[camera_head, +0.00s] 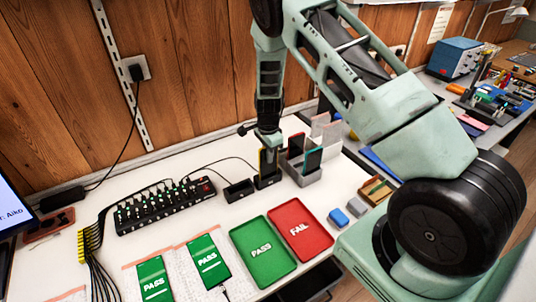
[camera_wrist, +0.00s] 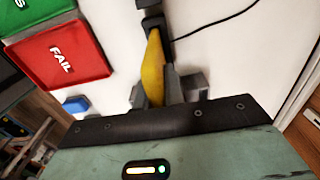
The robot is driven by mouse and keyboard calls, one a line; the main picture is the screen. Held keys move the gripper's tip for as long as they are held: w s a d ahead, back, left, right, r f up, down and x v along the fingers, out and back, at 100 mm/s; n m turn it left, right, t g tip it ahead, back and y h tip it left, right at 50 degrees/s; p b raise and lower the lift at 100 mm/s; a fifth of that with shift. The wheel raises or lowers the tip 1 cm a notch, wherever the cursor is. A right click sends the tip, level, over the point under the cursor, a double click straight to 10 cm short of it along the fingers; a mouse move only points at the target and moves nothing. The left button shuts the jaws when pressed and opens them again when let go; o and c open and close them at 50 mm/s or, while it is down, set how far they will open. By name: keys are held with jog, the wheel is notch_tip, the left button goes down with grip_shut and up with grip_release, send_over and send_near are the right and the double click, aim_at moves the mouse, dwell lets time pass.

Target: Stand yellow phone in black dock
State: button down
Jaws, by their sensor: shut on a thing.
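My gripper (camera_head: 269,158) points down at the back of the white table, shut on the yellow phone (camera_wrist: 153,68). Only a thin yellow edge of the phone (camera_head: 262,160) shows in the head view. The phone is upright between the fingers, its lower end at a black dock (camera_head: 267,181). This dock also shows in the wrist view (camera_wrist: 153,25). I cannot tell whether the phone rests fully in it. A second black dock (camera_head: 239,190) stands just left, empty.
A grey rack (camera_head: 306,177) with phones stands close right of my gripper. A green PASS tray (camera_head: 262,262) and a red FAIL tray (camera_head: 318,248) lie in front. A black hub (camera_head: 165,208) with cables is left. Blue and grey blocks lie right of the trays.

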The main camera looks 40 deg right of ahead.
jog(key=shift+f, duration=0.1)
jog(key=shift+f+b, duration=0.45)
jog(key=shift+f, duration=0.1)
jog(key=c, duration=1.4)
grip_release()
jog(key=shift+r+p, duration=2.5)
jog(key=shift+r, duration=1.05)
